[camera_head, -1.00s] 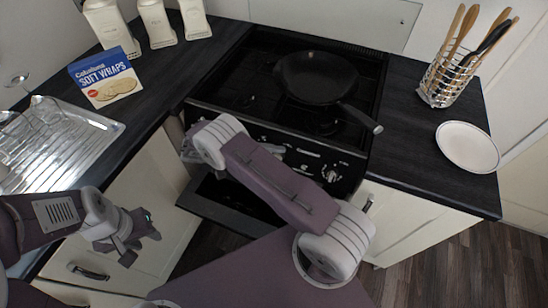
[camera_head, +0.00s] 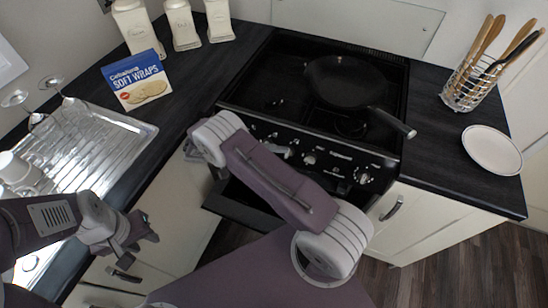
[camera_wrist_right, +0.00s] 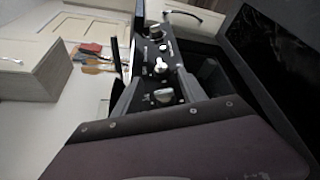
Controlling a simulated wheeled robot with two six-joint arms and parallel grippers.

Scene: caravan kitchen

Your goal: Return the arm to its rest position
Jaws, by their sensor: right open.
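My right arm (camera_head: 275,185) is purple with pale grey joints and folds across the front of the stove in the head view. Its gripper is hidden there behind the arm. In the right wrist view the right gripper (camera_wrist_right: 158,90) is open, with its dark fingers apart and nothing held between them; the oven's control knobs (camera_wrist_right: 161,66) show beyond. My left gripper (camera_head: 135,240) is at the lower left in the head view, in front of the cream cabinets. Whether its jaws are apart is unclear.
The black oven door (camera_head: 240,211) hangs open below the stove (camera_head: 285,105). A frying pan (camera_head: 345,82) is on the hob, its handle reaching over the front right. A drying rack (camera_head: 95,150), wraps box (camera_head: 137,80), utensil basket (camera_head: 468,88) and white plate (camera_head: 492,150) are on the worktops.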

